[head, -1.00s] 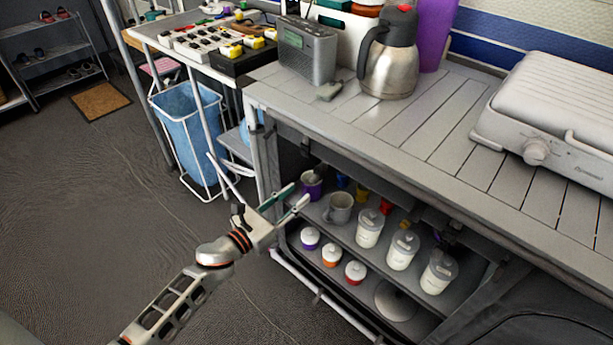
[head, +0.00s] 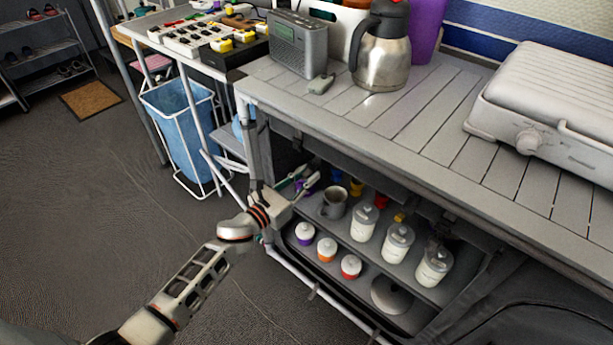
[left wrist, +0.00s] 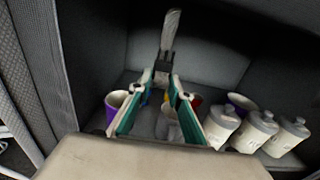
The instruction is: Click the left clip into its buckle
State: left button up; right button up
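My left gripper (head: 305,184) reaches into the open left end of the shelf unit under the counter. In the left wrist view its two green-sided fingers (left wrist: 160,85) stand apart, so it is open. A pale strap (left wrist: 171,28) with a dark clip or buckle part (left wrist: 165,63) at its lower end shows just beyond the fingertips, roughly in line with the gap. I cannot tell whether the fingers touch it. Which half of the fastening this is, and where its mate is, cannot be made out. My right gripper is not in view.
Small lidded jars (head: 327,249) sit lower. The counter (head: 420,115) overhangs the shelf. A blue bin (head: 182,125) stands left; floor is clear there.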

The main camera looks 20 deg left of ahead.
pick_arm(q)
grip_shut()
jog(key=shift+r, duration=0.25)
jog(key=shift+s+a+r+p, duration=0.15)
jog(key=shift+r+p, duration=0.35)
jog(key=shift+r, duration=0.2)
jog(key=s+a+r+p, duration=0.1)
jog(key=s+r+p, duration=0.3)
jog(key=r, duration=0.3)
jog(key=shift+s+a+p, duration=0.2)
jog(key=shift+p, duration=0.2)
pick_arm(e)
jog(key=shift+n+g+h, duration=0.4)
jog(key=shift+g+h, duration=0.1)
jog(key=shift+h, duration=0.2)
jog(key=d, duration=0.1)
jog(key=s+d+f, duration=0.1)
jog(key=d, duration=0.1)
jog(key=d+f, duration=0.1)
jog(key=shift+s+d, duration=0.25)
